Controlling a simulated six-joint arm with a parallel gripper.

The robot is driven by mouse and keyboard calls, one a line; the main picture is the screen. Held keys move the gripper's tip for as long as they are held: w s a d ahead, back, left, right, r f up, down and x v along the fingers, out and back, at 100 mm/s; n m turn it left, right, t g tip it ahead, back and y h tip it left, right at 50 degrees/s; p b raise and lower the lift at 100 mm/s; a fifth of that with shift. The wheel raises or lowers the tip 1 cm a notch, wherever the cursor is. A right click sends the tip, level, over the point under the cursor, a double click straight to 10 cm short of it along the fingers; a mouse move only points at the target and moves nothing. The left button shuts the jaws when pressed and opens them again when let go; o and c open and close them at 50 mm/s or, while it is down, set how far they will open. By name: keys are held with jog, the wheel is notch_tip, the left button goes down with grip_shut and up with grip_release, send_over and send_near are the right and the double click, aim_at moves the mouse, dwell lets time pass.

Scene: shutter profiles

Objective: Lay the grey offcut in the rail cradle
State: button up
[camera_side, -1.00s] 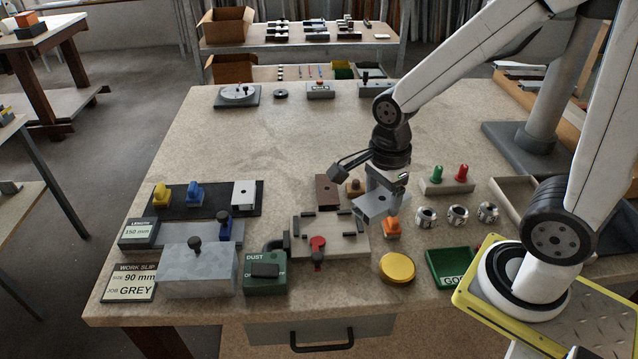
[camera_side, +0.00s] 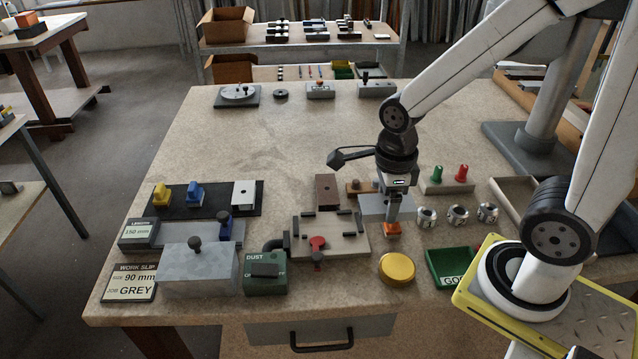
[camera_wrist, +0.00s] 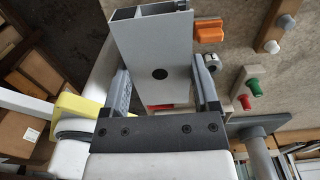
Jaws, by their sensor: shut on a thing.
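The grey offcut (camera_side: 371,207) is a short hollow profile, held level above the bench. In the wrist view the offcut (camera_wrist: 152,50) shows an open end with inner walls and a dark round hole in its face. My gripper (camera_side: 394,208) is shut on it, with one finger on each side in the wrist view (camera_wrist: 163,88). The rail cradle appears to be the pale board (camera_side: 341,247) with dark stops and a red knob, left of and nearer the camera than my gripper. No profile lies on it.
An orange-topped piece (camera_side: 392,229) stands just below my gripper. A brown profile (camera_side: 326,189) stands behind the board. A yellow disc (camera_side: 397,268), green tray (camera_side: 449,266) and metal rings (camera_side: 457,215) lie to the right.

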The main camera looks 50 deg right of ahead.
send_near(328, 225)
jog(key=s+r, duration=0.2)
jog(key=s, duration=0.3)
jog(key=w+f, duration=0.3)
jog(key=shift+w+f, duration=0.15)
jog(key=shift+f, duration=0.25)
jog(key=shift+w+f, duration=0.6)
jog(key=shift+f, duration=0.05)
jog(key=shift+w+f, duration=0.25)
jog(key=shift+f, duration=1.6)
jog(key=shift+f, duration=0.1)
jog(key=o, duration=1.1)
